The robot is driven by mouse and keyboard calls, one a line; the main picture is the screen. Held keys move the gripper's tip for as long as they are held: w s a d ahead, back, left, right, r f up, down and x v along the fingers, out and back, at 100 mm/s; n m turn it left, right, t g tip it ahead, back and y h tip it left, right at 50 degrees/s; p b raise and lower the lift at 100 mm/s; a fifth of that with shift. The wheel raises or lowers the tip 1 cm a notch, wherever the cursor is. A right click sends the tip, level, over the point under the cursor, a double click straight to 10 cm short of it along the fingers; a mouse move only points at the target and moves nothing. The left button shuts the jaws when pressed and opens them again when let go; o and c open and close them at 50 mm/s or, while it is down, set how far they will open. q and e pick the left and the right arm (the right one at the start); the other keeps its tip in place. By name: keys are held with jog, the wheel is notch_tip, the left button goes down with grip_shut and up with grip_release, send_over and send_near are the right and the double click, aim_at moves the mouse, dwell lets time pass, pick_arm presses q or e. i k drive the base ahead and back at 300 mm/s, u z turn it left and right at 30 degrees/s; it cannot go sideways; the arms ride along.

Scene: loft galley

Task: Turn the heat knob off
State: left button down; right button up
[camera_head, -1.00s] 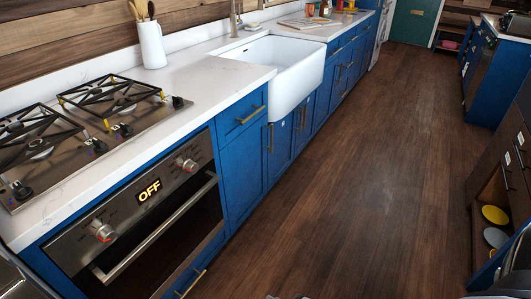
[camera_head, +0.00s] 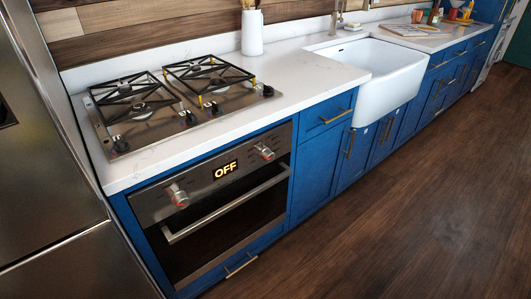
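The built-in oven (camera_head: 215,210) sits under the counter, left of centre. Its panel has two silver knobs with reddish parts, a left knob (camera_head: 178,195) and a right knob (camera_head: 263,151). The lit display (camera_head: 226,169) between them reads "OFF". Several small dark knobs line the cooktop (camera_head: 175,97) above, one of them at its right end (camera_head: 268,91). The frames do not show which knob is the heat knob. Neither of my grippers is in view.
A steel fridge (camera_head: 50,150) stands close at the left. A white farmhouse sink (camera_head: 375,75) and blue cabinets (camera_head: 325,160) run to the right. The wooden floor (camera_head: 420,210) in front is clear.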

aim_at(266, 154)
jog(key=u, duration=0.4)
jog(key=k, duration=0.25)
jog(key=z, duration=0.55)
jog(key=i, duration=1.35)
jog(key=u, duration=0.25)
